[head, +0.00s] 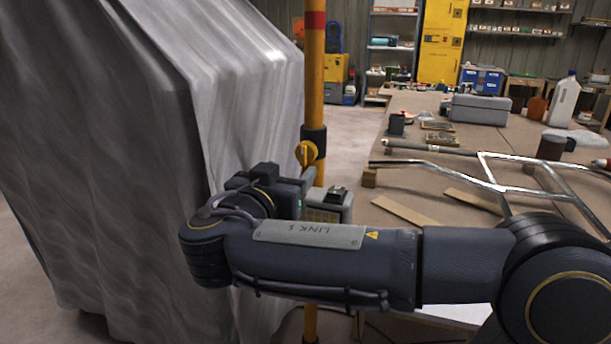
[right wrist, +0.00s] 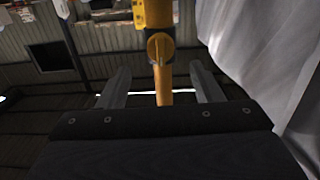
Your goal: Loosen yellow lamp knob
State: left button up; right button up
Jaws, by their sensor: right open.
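The yellow lamp knob (head: 306,153) sits on a black collar (head: 315,140) around the upright yellow lamp pole (head: 315,85). My right gripper (head: 308,175) is just below the knob in the head view, mostly hidden by its own wrist. In the right wrist view the knob (right wrist: 160,47) is ahead of my open right gripper (right wrist: 161,86), centred between the two fingers. The pole (right wrist: 163,86) shows in the gap between the fingers. Neither finger visibly touches the knob. My left gripper is not in view.
A grey draped sheet (head: 130,150) stands close at left of the pole, and also at right in the right wrist view (right wrist: 265,60). A workbench (head: 410,215) at right holds a metal tube frame (head: 500,178), a grey case (head: 480,109) and a white jug (head: 564,102). Floor shows behind the pole.

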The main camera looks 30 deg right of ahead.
aim_at(302, 155)
jog(key=x, duration=0.7)
jog(key=shift+w+d+r, duration=0.15)
jog(key=shift+w+r, duration=0.1)
jog(key=shift+r, duration=0.05)
jog(key=shift+c, duration=0.2)
jog(key=c, duration=0.9)
